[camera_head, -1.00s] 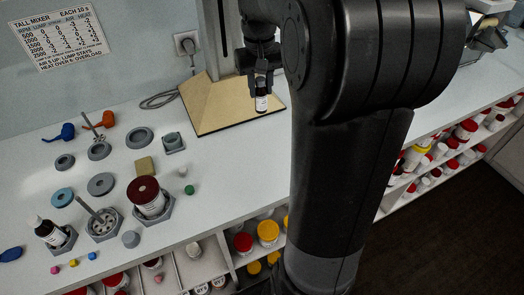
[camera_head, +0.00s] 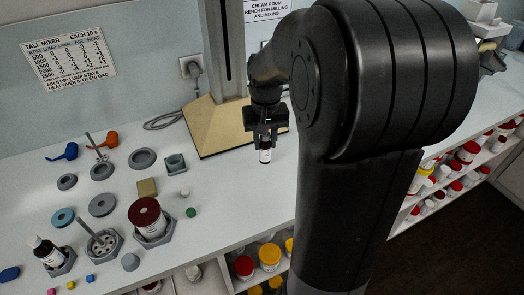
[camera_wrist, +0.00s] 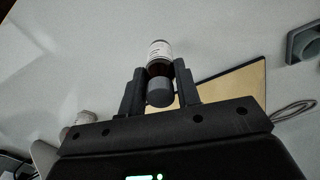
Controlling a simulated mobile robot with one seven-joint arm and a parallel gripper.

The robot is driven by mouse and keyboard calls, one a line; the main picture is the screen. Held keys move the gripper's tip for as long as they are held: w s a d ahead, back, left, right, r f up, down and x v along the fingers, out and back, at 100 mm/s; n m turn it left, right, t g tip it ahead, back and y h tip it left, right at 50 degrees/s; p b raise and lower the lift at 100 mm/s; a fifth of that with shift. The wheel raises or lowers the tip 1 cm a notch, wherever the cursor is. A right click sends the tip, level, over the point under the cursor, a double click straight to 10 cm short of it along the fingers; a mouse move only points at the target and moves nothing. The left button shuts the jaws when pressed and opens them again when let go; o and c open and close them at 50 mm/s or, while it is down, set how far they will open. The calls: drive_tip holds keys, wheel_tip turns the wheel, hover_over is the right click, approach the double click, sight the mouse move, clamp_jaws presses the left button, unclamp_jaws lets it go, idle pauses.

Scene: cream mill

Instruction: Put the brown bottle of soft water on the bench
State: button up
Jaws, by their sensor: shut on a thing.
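A small brown bottle with a white label and a dark grey cap (camera_head: 265,155) hangs upright below my gripper (camera_head: 264,135), above or at the white bench (camera_head: 240,195). I cannot tell if its base touches the bench. In the wrist view, the bottle (camera_wrist: 159,52) sits between the two fingers of my gripper (camera_wrist: 160,88), which are shut on it near its cap. The label text is too small to read. A second dark bottle with a white label (camera_head: 47,252) stands in a grey holder at the left front of the bench.
A mixer stand with a wooden base (camera_head: 207,125) is behind and left of my gripper. A maroon-lidded jar (camera_head: 148,219), grey rings, blue and orange tools (camera_head: 106,139) and small pieces fill the left bench. Shelves of jars (camera_head: 268,257) lie below. Bench around the held bottle is clear.

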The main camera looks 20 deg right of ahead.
sight(262, 151)
drive_tip(key=shift+w+a+f, duration=0.2)
drive_tip(key=shift+w+a, duration=0.05)
drive_tip(key=shift+a+f, duration=0.1)
drive_tip(key=shift+f, duration=1.95)
drive_tip(key=o, duration=1)
drive_tip(key=shift+f, duration=0.15)
